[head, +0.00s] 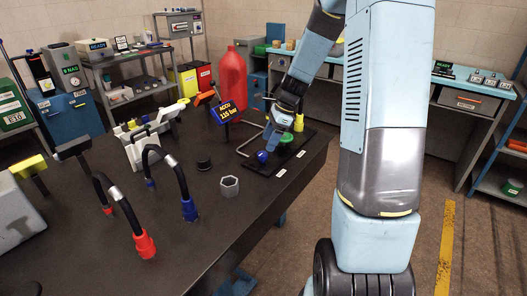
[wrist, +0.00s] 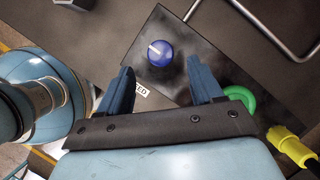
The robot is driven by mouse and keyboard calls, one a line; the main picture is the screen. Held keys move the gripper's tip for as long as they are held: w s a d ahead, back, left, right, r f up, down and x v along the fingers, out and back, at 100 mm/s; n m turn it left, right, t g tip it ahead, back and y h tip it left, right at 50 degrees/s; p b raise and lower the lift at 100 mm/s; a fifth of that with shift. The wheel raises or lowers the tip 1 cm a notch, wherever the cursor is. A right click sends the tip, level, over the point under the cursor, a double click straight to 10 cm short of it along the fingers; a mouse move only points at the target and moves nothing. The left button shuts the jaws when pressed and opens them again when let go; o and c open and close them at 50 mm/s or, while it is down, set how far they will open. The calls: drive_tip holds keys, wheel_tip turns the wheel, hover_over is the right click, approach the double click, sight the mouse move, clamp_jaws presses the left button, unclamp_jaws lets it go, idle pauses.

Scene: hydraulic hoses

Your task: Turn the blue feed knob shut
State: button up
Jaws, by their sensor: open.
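The blue feed knob (head: 262,156) sits on a black panel (head: 252,168) at the right end of the dark table. In the wrist view the knob (wrist: 160,53) is round, with a white pointer line running toward its left. My gripper (wrist: 158,80) is open, with one finger on either side below the knob in the picture. The fingers do not appear to touch it. In the head view my gripper (head: 280,125) hangs over the panel, close to the knob. A green knob (wrist: 238,101) lies beside the right finger and partly behind it.
A yellow connector (wrist: 290,146) stands right of the green knob. A bent metal bar (wrist: 272,30) rises at the panel's far side. A display (head: 226,112) reading about 115 bar, a hex nut (head: 229,186) and hoses (head: 176,180) stand on the table.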

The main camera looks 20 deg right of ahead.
sight(262, 154)
drive_tip(key=shift+x, duration=2.65)
